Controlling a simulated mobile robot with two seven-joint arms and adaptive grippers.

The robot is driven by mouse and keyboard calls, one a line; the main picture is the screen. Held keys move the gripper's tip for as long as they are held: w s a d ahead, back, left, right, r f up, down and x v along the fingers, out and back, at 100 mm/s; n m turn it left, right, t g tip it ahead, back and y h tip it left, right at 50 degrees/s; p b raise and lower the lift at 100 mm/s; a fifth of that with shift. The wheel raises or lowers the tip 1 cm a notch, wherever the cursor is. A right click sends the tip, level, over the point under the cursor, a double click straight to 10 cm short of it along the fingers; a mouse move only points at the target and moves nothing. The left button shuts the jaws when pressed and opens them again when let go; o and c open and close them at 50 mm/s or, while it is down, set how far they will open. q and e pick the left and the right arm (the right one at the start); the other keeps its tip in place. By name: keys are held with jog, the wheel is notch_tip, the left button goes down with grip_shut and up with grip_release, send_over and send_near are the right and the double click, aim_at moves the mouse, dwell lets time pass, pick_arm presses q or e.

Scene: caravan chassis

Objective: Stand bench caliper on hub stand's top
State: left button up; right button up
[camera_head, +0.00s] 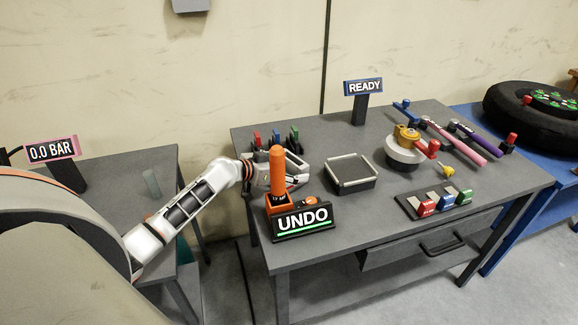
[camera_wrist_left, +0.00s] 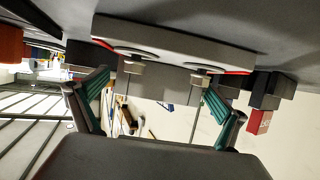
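My left gripper (camera_head: 283,173) is low over the left part of the grey bench, behind the orange lever, which partly hides it. In the left wrist view its two teal-padded fingers (camera_wrist_left: 160,105) are spread wide apart. A grey block with two round discs and thin metal rods (camera_wrist_left: 165,75) is close ahead of the fingers; it may be the bench caliper. I cannot tell whether the fingers touch it. In the head view I cannot make out the caliper clearly. A round white stand with a yellow top piece (camera_head: 403,154), likely the hub stand, is right of centre. My right gripper is out of view.
The orange lever (camera_head: 277,168) and UNDO sign (camera_head: 303,219) stand in front of the gripper. A grey tray (camera_head: 352,184) lies between gripper and round stand. Red, blue and green upright pieces (camera_head: 276,139) stand behind. A coloured switch block (camera_head: 433,204) is at front right.

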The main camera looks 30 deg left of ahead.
pick_arm(q)
jog(key=v, duration=1)
jog(key=shift+s+a+r+p, duration=0.1)
jog(key=shift+s+r+p, duration=0.05)
jog(key=shift+s+p, duration=0.25)
jog(key=shift+s+a+r, duration=0.15)
jog(key=shift+s+r, duration=0.15)
jog(key=shift+s, duration=0.2)
jog(key=shift+w+r, duration=0.1)
